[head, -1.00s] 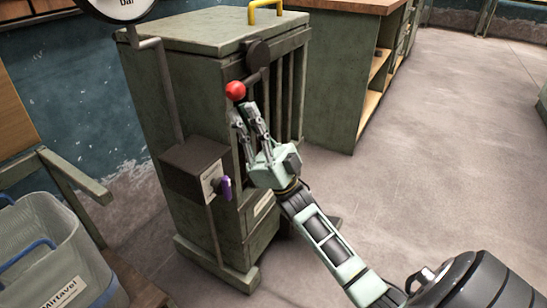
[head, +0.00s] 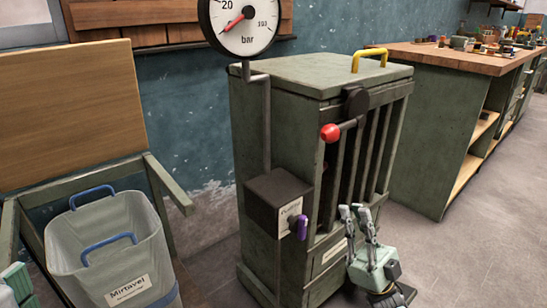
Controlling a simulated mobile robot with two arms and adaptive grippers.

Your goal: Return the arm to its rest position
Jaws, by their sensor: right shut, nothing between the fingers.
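My right gripper (head: 358,212) is at the lower right of the head view, in front of the lower part of a green barred cabinet (head: 290,90). Its fingers point up, are shut and hold nothing. The red ball knob (head: 330,133) of the cabinet's lever is above the gripper and to its left, clear of the fingers. Most of my right arm is below the picture. My left gripper does not show; a pale green part at the lower left edge looks like my own arm.
A pressure gauge (head: 240,22) stands on a pipe beside the cabinet. A dark box (head: 272,198) with a purple handle (head: 301,225) sits at its front left. A clear bin (head: 105,235) labelled "Mirtavel" is at left. A workbench (head: 460,57) stands at right; floor before it is free.

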